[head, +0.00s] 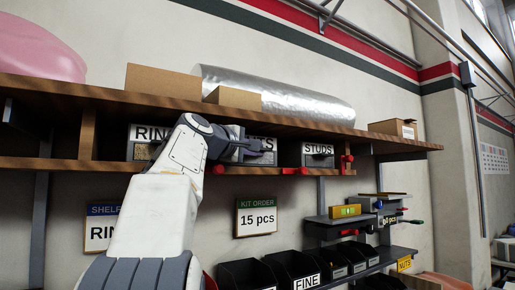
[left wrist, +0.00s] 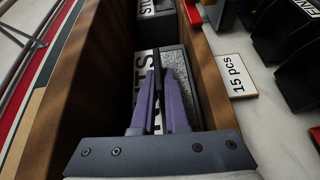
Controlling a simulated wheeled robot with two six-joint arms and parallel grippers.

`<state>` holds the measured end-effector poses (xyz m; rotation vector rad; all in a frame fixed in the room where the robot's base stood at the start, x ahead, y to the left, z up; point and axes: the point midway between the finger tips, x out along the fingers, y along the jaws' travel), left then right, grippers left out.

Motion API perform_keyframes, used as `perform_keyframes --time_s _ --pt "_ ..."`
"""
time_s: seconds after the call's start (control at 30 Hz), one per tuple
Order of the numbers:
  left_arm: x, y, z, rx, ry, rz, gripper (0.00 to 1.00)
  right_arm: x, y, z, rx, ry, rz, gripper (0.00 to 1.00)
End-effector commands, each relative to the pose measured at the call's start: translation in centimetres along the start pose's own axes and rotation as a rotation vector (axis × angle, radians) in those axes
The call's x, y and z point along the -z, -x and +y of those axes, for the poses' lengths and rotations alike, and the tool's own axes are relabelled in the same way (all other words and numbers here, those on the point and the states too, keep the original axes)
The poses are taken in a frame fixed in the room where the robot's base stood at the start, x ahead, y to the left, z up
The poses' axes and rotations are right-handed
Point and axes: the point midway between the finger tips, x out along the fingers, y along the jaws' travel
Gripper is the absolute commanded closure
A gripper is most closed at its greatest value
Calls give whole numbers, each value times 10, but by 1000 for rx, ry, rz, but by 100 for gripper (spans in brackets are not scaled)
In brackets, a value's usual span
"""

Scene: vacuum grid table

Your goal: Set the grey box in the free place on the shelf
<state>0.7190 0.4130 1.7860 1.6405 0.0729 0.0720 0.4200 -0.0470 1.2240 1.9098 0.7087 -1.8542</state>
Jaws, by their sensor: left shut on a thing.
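The grey box, with a label ending in "TS" (left wrist: 140,70), stands in the lower bay of the wooden shelf (head: 62,163). In the head view this grey box (head: 266,159) is between the "RINGS" box (head: 140,152) and the "STUDS" box (head: 318,154), partly hidden by my gripper. My left gripper (head: 262,147) reaches into the bay from the front. In the left wrist view its purple fingers (left wrist: 158,75) are close together on the label side of the box, shut on it. Speckled grey contents show inside. My right gripper is not in view.
The upper board (head: 400,145) runs close above my left gripper. Cardboard boxes (head: 162,81) and a silver roll (head: 300,97) lie on top. Red pieces (head: 294,171) sit on the bay's front edge. Black bins (head: 247,274) stand on a rack below.

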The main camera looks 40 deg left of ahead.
Motion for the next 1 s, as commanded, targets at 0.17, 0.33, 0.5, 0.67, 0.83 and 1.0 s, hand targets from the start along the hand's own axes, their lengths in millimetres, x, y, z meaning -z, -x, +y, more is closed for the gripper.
perform_keyframes --time_s 0.17,0.33,0.5,0.67,0.83,1.0 --pt "-1 1 2 -6 -4 1 100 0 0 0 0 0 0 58" --pt "-1 1 2 -5 -4 1 58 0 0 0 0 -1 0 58" --pt "-1 1 1 -3 -2 1 54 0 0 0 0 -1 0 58" --pt "0 0 -2 3 2 -1 54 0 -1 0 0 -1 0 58" --pt "0 18 -4 -1 -2 4 54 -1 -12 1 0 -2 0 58" --pt "1 52 -5 -2 -3 6 54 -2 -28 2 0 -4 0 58"
